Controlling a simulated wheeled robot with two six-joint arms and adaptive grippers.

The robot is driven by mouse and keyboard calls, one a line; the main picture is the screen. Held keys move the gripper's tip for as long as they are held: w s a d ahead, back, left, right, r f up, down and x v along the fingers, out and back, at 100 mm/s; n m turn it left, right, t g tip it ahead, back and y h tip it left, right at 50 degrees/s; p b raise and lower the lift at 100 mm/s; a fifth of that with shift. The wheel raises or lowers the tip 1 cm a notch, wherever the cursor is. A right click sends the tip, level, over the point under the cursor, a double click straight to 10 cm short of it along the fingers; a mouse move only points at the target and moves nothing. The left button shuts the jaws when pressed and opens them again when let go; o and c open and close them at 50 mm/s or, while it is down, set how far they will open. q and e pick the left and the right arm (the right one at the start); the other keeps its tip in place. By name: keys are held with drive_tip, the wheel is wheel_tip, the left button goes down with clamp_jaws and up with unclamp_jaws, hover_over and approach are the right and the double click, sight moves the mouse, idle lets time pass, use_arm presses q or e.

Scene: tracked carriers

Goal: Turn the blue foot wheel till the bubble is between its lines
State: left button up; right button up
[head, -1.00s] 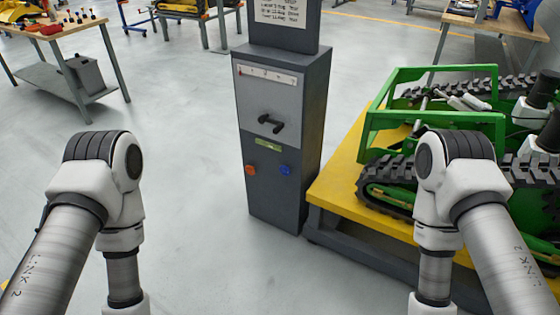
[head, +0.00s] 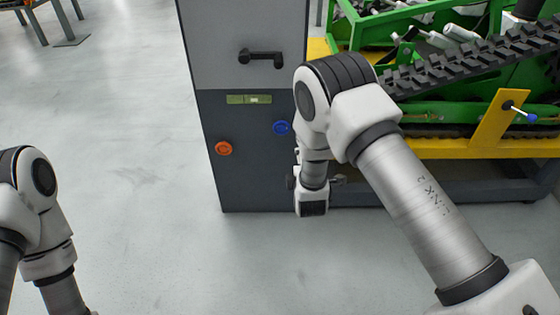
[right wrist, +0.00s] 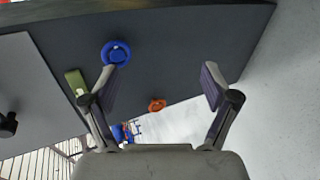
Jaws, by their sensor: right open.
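The blue foot wheel (head: 282,127) is on the dark front of a grey cabinet, beside my right arm. It also shows in the right wrist view (right wrist: 116,53), just beyond one fingertip. The green level vial (head: 237,99) is above it to the left. Its bubble (head: 254,99) is a pale patch near the middle; the lines are too small to read. My right gripper (right wrist: 160,75) is open and empty, its fingers pointing toward the cabinet front, with the wheel not between them. My left gripper is out of frame; only its arm shows.
An orange wheel (head: 223,148) is lower left of the blue one. A black handle (head: 261,57) sticks out above the vial. A yellow bench (head: 450,148) with a green tracked carrier stands to the right. The floor left of the cabinet is clear.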

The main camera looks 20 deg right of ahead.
sight(282, 129)
drive_tip(key=w+n+t+b, duration=0.1)
drive_tip(key=w+n+b, duration=0.1)
drive_tip(key=w, duration=0.3)
drive_tip(key=w+r+n+t+h+b, duration=0.1)
drive_tip(key=w+t+b, duration=0.1)
drive_tip(key=w+b, duration=0.3)
drive_tip(key=w+n+t+b, duration=0.1)
drive_tip(key=w+n+b, duration=0.1)
drive_tip(key=w+b, duration=0.2)
drive_tip(key=shift+w+a+r+n+t+h, duration=0.2)
drive_tip(key=shift+w+a+n+t+h, duration=0.15)
drive_tip(key=shift+w, duration=0.4)
drive_tip(key=shift+w+d+r, duration=0.1)
drive_tip(key=shift+w+r, duration=0.05)
drive_tip(key=shift+w, duration=0.35)
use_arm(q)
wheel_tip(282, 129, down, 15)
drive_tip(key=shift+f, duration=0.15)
use_arm(e)
drive_tip(key=c, duration=1.2)
